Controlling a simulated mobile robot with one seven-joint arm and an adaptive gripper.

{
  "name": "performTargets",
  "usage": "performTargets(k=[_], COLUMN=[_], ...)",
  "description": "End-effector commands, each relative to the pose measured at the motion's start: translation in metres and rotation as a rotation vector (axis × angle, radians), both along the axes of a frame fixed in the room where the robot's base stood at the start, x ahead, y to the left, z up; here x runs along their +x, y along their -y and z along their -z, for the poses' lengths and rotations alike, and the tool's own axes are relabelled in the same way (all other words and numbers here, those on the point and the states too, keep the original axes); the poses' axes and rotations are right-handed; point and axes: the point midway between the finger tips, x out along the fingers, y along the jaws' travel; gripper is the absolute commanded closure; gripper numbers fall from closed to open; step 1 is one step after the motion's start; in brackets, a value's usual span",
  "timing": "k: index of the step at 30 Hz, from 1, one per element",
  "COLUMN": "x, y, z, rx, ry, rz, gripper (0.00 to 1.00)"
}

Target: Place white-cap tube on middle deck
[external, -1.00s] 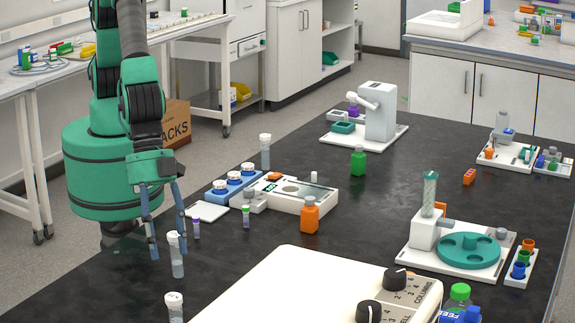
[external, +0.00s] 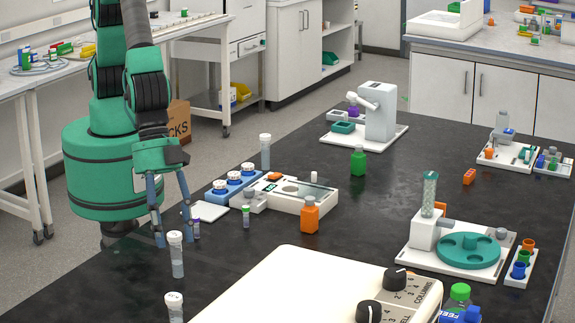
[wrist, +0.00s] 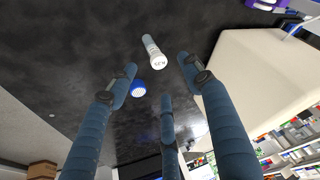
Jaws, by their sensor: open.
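A clear tube with a white cap (external: 176,256) stands upright on the black bench in front of my gripper (external: 173,237). My gripper is open and empty, its fingers pointing down just behind this tube in the external view. In the wrist view, a white-capped tube (wrist: 153,52) shows beyond the space between my open fingers (wrist: 158,76), apart from them. Other white-capped tubes stand at the bottom edge (external: 174,307) and behind the blue rack (external: 265,152). A white deck unit (external: 285,200) lies at the bench's middle; I cannot tell whether it is the middle deck.
A blue cap (wrist: 138,89) shows in the wrist view. An orange bottle (external: 310,216) and a large cream instrument (external: 290,285) stand right.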

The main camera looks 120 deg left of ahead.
Motion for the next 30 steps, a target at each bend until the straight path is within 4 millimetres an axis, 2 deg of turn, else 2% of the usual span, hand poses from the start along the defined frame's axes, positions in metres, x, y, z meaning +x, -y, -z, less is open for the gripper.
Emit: performTargets(k=[5, 14, 18, 23, 30], x=[0.005, -0.006, -0.020, -0.043, -0.090], y=[-0.046, -0.157, -0.210, -0.268, -0.349], z=[-0.043, -0.129, -0.164, -0.198, -0.239], rx=[-0.006, -0.016, -0.021, -0.026, -0.033], ry=[0.004, 0.008, 0.011, 0.011, 0.016], rz=[-0.050, -0.166, -0.223, -0.288, -0.384], gripper=[0.50, 0.50, 0.50, 0.50, 0.50])
